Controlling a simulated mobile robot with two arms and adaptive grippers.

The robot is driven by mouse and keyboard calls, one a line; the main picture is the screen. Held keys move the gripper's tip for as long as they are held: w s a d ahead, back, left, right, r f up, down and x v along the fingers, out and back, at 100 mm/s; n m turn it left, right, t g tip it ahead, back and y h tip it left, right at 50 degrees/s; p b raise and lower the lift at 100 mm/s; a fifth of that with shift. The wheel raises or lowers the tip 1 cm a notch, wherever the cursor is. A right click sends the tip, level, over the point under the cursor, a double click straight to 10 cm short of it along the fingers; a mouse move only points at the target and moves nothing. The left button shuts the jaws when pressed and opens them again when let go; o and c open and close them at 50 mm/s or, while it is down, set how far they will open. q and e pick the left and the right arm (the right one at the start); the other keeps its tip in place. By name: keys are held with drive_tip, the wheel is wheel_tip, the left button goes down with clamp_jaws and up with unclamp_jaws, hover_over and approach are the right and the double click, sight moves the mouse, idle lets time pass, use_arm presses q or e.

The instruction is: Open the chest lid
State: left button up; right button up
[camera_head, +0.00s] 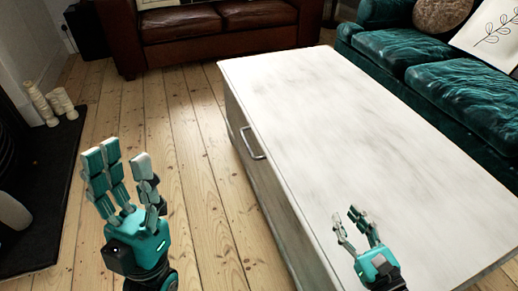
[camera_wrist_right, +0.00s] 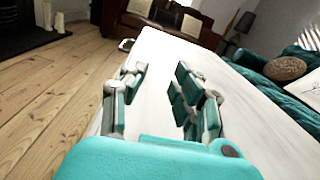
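The chest (camera_head: 330,110) is long and whitewashed, with a flat lid that lies closed on its body. A metal handle (camera_head: 253,143) sits on its left side in the head view; the handle also shows at the far left edge in the right wrist view (camera_wrist_right: 126,44). My left gripper (camera_head: 124,167) is open and empty, raised over the floor to the left of the chest. My right gripper (camera_head: 357,226) is open and empty over the near part of the lid. In the right wrist view its fingers (camera_wrist_right: 160,90) are spread with the lid between them. I cannot tell whether it touches the lid.
A green sofa (camera_head: 450,75) stands close along the chest's right side. A brown leather sofa (camera_head: 220,30) is beyond the far end. A dark hearth (camera_head: 40,190) with candles (camera_head: 58,103) is at the left. Bare floorboards (camera_head: 190,150) lie free left of the chest.

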drive_tip(key=shift+s+f, duration=0.1)
idle(0.3)
